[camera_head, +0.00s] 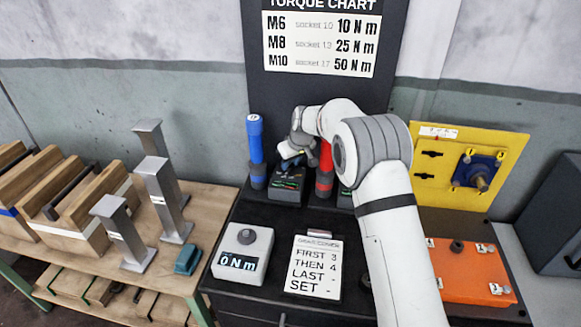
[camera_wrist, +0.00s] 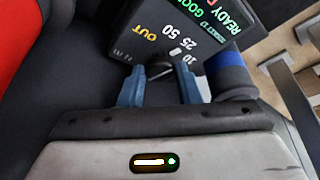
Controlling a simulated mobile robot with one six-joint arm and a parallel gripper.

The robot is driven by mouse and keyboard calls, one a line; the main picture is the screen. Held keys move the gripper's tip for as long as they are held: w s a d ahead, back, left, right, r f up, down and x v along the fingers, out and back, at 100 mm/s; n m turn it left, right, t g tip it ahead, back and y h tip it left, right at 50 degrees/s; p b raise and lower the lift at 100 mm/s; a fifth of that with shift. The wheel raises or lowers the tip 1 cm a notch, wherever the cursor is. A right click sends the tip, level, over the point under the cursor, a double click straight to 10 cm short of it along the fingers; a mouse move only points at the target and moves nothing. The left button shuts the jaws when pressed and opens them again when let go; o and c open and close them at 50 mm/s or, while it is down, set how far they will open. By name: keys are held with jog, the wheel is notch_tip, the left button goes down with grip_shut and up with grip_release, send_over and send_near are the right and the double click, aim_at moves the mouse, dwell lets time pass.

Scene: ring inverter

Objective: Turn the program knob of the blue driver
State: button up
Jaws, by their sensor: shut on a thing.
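The blue driver (camera_head: 255,140) stands upright in its dark dock at the left of the black bench; part of it shows at the right in the wrist view (camera_wrist: 228,75). The dock's dark panel (camera_wrist: 188,20) carries the marks OUT, 50, 25 and 10 and a lit display reading READY and GOOD. The small program knob (camera_wrist: 160,68) sits at the panel's lower edge, with a pale pointer mark near the 10 and 25. My gripper (camera_wrist: 160,88), also in the head view (camera_head: 290,162), is shut on the knob, a blue-grey finger on each side.
The red driver (camera_head: 324,170) stands close to the right of my gripper. A grey box reading 0 Nm (camera_head: 242,255) and a white order card (camera_head: 315,268) lie in front. A yellow panel (camera_head: 470,140) and orange cover (camera_head: 465,272) are at right; grey metal posts (camera_head: 162,190) stand left.

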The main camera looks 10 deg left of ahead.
aim_at(291, 166)
jog(key=shift+n+b, duration=0.3)
jog(key=shift+n, duration=0.2)
jog(key=o, duration=1)
jog(key=shift+c, duration=0.2)
notch_tip(291, 166, up, 10)
jog(key=b, duration=0.1)
